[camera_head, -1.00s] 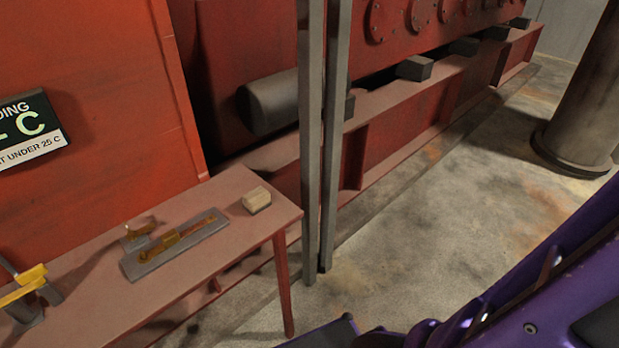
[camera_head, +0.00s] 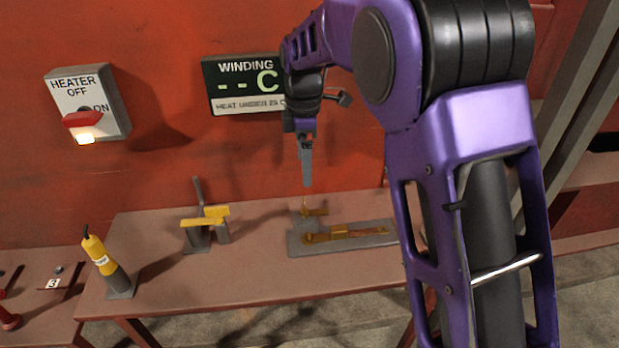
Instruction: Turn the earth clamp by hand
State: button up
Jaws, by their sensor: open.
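A grey plate (camera_head: 370,240) lies on the red-brown bench, with a flat brass bar (camera_head: 345,232) along it. A small brass wing-shaped handle (camera_head: 316,212) stands at the plate's back edge; I take this fitting for the earth clamp, though no label shows. My gripper (camera_head: 307,182) points down just above the brass handle, apart from it in the picture. Its jaws are open and empty, seen nearly edge-on, so the gap between them is hard to see. My purple arm reaches in from the right and hides the bench's right end.
A grey stand with a yellow bar (camera_head: 205,221) is left of the plate. A yellow-and-black tool (camera_head: 105,265) stands at the bench's left end. A heater switch (camera_head: 87,105) and winding display (camera_head: 243,85) are on the red wall behind. The bench front (camera_head: 230,277) is clear.

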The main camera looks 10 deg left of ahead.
aim_at(305, 204)
notch_tip(305, 204, down, 12)
jog(key=shift+r+b, duration=0.25)
jog(key=shift+b, duration=0.5)
jog(key=c, duration=1.2)
